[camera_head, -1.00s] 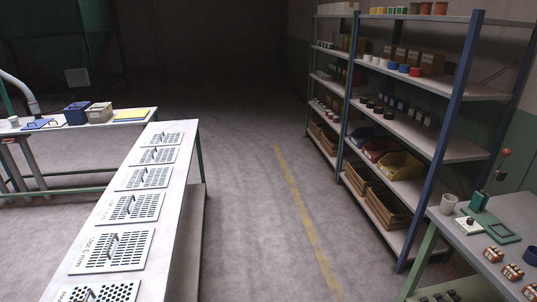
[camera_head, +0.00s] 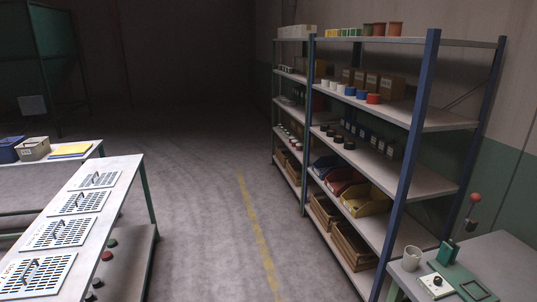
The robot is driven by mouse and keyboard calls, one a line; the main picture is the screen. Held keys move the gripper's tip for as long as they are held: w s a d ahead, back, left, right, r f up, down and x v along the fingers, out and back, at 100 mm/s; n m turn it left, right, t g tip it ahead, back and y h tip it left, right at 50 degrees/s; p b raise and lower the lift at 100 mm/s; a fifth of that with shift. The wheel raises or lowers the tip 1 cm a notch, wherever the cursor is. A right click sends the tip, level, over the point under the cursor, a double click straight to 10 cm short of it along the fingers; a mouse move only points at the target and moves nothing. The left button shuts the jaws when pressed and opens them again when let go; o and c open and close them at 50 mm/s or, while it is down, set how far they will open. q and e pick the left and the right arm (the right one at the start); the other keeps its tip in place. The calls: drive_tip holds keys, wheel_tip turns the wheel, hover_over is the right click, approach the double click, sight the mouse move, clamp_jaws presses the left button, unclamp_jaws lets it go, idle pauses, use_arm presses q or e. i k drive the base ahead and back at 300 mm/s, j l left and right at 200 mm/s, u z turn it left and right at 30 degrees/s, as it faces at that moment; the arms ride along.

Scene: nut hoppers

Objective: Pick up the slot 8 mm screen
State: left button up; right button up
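Several flat light screens with dark openings and a handle each lie in a row on the long white bench (camera_head: 108,222) at the left. From far to near they are a first screen (camera_head: 97,180), a second screen (camera_head: 79,203), a third screen (camera_head: 58,233) and a nearest screen (camera_head: 35,275), which is close to the lower left corner. The openings look like slots on the nearer ones. The labels are too small to read, so I cannot tell which is the slot 8 mm screen. Neither of my grippers is in view.
Red, green and dark round items (camera_head: 108,256) sit on the bench's lower shelf. A side table (camera_head: 96,151) holds bins at far left. A blue-posted shelf rack (camera_head: 425,120) and a work table (camera_head: 510,262) stand at right. The floor aisle (camera_head: 205,230) between is clear.

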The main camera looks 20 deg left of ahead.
sight(68, 233)
drive_tip(key=i+j+u, duration=0.2)
drive_tip(key=i+u, duration=0.15)
drive_tip(key=i, duration=0.15)
drive_tip(key=i+u, duration=0.3)
drive_tip(key=i, duration=0.2)
drive_tip(key=i+u, duration=0.35)
drive_tip(key=i, duration=0.2)
drive_tip(key=i+l+u, duration=0.1)
drive_tip(key=i+u, duration=0.3)
drive_tip(key=i+l+u, duration=0.4)
drive_tip(key=i, duration=0.2)
drive_tip(key=i+l+u, duration=0.4)
drive_tip(key=i+j, duration=0.1)
